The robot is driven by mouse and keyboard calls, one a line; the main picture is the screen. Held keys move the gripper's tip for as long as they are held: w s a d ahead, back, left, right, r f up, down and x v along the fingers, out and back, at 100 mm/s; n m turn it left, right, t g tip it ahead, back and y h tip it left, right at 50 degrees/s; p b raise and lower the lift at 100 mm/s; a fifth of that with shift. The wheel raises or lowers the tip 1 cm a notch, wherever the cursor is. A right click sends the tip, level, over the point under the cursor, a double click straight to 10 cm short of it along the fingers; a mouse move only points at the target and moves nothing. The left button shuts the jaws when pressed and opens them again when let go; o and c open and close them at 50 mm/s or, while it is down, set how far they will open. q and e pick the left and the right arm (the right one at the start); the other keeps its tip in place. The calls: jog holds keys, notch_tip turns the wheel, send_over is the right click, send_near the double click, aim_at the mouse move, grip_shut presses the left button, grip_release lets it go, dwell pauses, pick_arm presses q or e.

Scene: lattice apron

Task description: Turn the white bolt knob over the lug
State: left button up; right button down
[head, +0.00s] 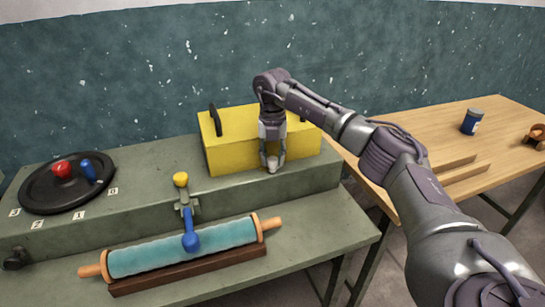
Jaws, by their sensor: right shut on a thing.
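The white bolt knob (272,169) is at the lower front of the yellow box (225,155), on the raised green step. My right gripper (272,160) points down in front of the box and is shut on the white knob, its fingers on either side of it. The fingers hide most of the knob, and I cannot make out the lug or the bolt. My left gripper is not in view.
The box has black handles (215,120) on top. A black turntable (40,195) with red and blue knobs is at left. A blue lever (190,241) hangs over a blue roller (150,259). A wooden table (420,125) with a blue can (472,121) stands at right.

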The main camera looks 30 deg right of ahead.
jog(key=shift+r+n+p, duration=0.2)
jog(key=shift+n+p, duration=0.7)
jog(key=shift+n, duration=0.2)
jog(key=shift+n+p, duration=0.45)
jog(key=shift+n, duration=0.35)
jog(key=n+p, duration=0.1)
jog(key=n, duration=0.1)
jog(key=shift+f+n, duration=0.1)
jog(key=shift+n, duration=1.7)
jog(key=shift+p, duration=0.3)
jog(key=c, duration=0.8)
grip_release()
jog(key=shift+f, duration=0.1)
jog(key=shift+o, duration=0.2)
